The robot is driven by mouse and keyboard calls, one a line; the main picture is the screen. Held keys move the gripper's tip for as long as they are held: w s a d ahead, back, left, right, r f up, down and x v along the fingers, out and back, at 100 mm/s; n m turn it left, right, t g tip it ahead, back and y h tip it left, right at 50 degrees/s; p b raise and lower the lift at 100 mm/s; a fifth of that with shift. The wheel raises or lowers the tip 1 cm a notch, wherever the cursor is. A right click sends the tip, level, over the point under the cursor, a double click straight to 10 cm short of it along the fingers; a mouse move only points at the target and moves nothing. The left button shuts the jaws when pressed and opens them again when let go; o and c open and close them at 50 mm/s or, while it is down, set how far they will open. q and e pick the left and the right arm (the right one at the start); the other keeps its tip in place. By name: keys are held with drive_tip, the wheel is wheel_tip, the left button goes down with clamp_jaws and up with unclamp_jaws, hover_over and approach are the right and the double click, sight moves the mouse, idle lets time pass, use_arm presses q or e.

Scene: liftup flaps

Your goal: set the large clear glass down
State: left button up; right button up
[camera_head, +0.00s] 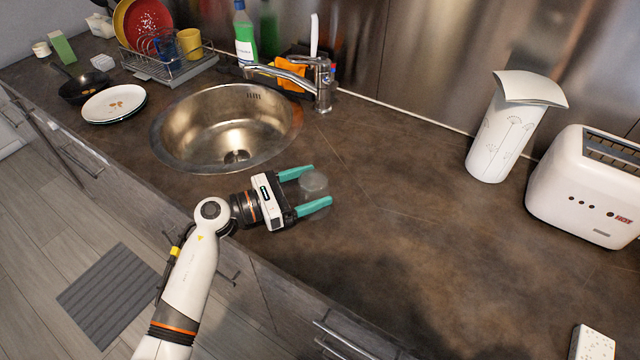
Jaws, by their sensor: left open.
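The large clear glass (314,184) is on the brown countertop (400,225), to the right of the sink. It looks upright, and its see-through wall is hard to make out. My left gripper (322,187) is open, with one teal finger on the far side of the glass and one on the near side. I cannot tell whether either finger touches the glass. My right gripper is not in view.
The round steel sink (205,110) and its faucet (322,85) lie to the left and behind. A white patterned canister (497,140) and a white toaster (575,190) stand at the right. Stacked plates (113,104) lie left of the sink. The counter between glass and canister is clear.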

use_arm(q)
drive_tip(key=b+v, duration=0.2)
drive_tip(key=v, duration=0.6)
drive_tip(key=shift+s+a+f, duration=0.1)
drive_tip(key=shift+a+f, duration=0.05)
drive_tip(key=shift+a, duration=0.05)
drive_tip(key=shift+s+a, duration=0.2)
drive_tip(key=shift+a, duration=0.3)
